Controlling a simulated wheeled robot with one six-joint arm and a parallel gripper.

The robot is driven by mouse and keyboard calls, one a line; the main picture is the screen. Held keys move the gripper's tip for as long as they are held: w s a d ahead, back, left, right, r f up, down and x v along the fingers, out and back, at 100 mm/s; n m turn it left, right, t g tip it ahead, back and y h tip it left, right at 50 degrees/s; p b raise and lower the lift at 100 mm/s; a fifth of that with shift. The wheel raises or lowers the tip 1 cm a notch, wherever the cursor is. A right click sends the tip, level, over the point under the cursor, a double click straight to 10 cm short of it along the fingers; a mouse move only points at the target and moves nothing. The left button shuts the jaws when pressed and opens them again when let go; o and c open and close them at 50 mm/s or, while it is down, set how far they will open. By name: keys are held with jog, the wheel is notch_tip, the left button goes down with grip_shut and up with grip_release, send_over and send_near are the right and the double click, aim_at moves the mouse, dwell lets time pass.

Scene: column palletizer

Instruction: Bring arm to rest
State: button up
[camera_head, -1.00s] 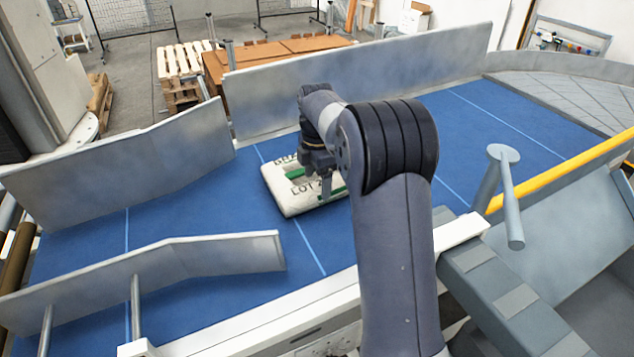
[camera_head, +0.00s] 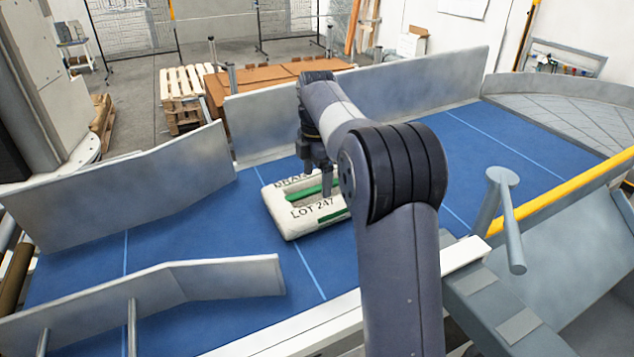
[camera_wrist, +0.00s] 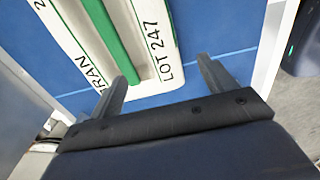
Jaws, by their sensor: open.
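My gripper (camera_head: 316,160) is open and empty, a little above a white sack (camera_head: 303,228) with green stripes and "LOT 247" lettering. The sack lies flat on the blue conveyor belt (camera_head: 213,261). In the wrist view, the two fingers of my gripper (camera_wrist: 165,85) are spread apart, with the sack (camera_wrist: 90,30) beyond them and nothing between them. The right part of the sack is hidden behind my arm in the head view.
Grey metal guide plates (camera_head: 130,185) line the belt, with another along the near left (camera_head: 200,278). A yellow rail (camera_head: 560,195) and a grey post (camera_head: 500,200) stand at the right. Wooden pallets (camera_head: 182,100) and brown stacked boards (camera_head: 270,85) lie behind the belt.

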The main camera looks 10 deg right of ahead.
aim_at(316, 213)
jog(key=shift+r, duration=0.2)
jog(key=shift+f, duration=0.1)
notch_tip(316, 213, down, 9)
jog(key=shift+r, duration=0.1)
dwell(0.5)
notch_tip(316, 213, up, 9)
jog(key=shift+f, duration=0.2)
notch_tip(316, 213, down, 10)
jog(key=shift+s, duration=0.1)
jog(key=shift+s+a+r+b, duration=0.1)
jog(key=shift+s+a+b, duration=0.1)
jog(key=shift+s, duration=0.2)
jog(key=shift+s+a+r+b, duration=0.1)
jog(key=shift+s+b, duration=0.1)
jog(key=shift+s, duration=0.15)
jog(key=shift+f, duration=0.1)
